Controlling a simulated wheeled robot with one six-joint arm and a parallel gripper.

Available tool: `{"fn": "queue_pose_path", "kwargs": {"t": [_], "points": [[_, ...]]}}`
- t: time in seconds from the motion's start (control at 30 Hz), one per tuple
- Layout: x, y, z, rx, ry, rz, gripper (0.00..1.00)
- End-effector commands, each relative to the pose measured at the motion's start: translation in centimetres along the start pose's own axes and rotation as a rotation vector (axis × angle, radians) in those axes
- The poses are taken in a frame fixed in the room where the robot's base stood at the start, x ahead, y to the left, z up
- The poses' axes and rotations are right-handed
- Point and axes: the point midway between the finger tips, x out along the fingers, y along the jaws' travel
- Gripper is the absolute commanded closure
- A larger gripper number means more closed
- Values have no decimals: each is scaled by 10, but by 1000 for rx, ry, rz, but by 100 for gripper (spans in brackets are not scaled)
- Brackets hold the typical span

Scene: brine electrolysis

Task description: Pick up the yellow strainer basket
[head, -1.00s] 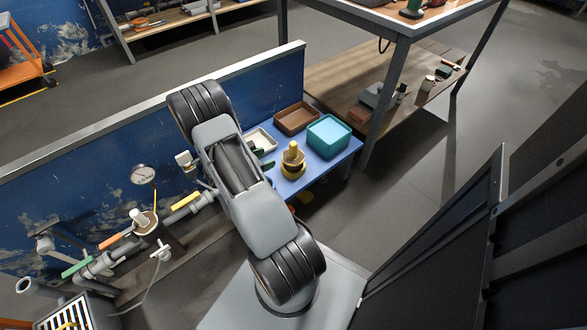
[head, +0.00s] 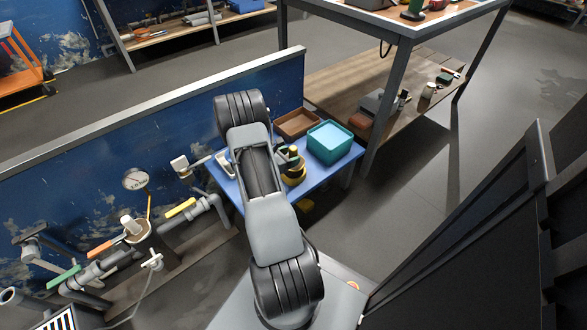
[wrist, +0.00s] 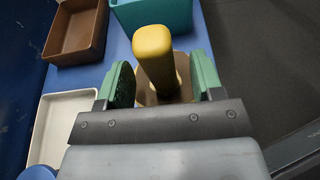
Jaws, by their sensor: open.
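The yellow strainer basket (wrist: 154,52) stands on the blue table, its yellow upright part rising between the two green fingers of my gripper (wrist: 163,84) in the wrist view. The fingers are open, with a gap on either side of it. In the head view the basket (head: 294,172) is partly hidden by my gripper (head: 288,160) and arm. Its lower part is mostly hidden in the wrist view.
A teal bin (head: 330,142) and a brown tray (head: 297,123) stand close behind the basket on the blue table (head: 318,176). A white tray (wrist: 62,125) lies to the left. A blue wall panel (head: 120,130) and pipes (head: 190,210) stand left of my arm.

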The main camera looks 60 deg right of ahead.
Motion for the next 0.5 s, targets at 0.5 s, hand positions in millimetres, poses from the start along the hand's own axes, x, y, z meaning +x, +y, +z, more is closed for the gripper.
{"fn": "queue_pose_path", "kwargs": {"t": [0.5], "points": [[21,0,0,0,1,0,42]]}}
